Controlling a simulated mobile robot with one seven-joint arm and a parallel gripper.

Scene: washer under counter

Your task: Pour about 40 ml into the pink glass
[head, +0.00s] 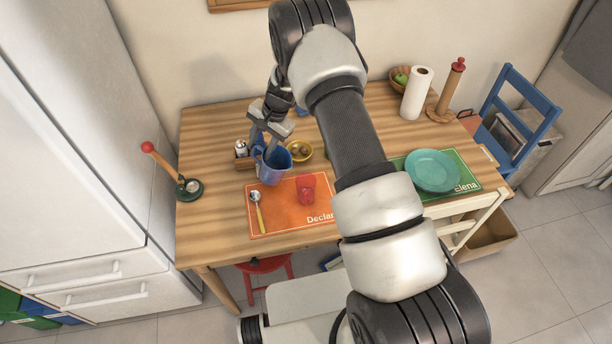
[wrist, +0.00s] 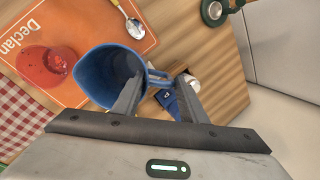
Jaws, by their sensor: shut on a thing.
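A blue jug (head: 275,168) is at the left-middle of the table, by the top edge of the orange mat. My gripper (head: 264,147) is shut on its handle, at the jug's far left side. In the wrist view the fingers (wrist: 158,88) stand either side of the handle, and the jug's open mouth (wrist: 105,72) faces the camera. The jug looks about upright; its contents cannot be made out. The pink glass (head: 306,187), reddish and see-through, stands on the orange mat just right of the jug.
A spoon (head: 260,212) lies on the orange mat (head: 285,220). A red-knobbed stand (head: 189,188) is at left. A teal plate (head: 432,170) lies on the green mat at right. My arm hides the table's middle.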

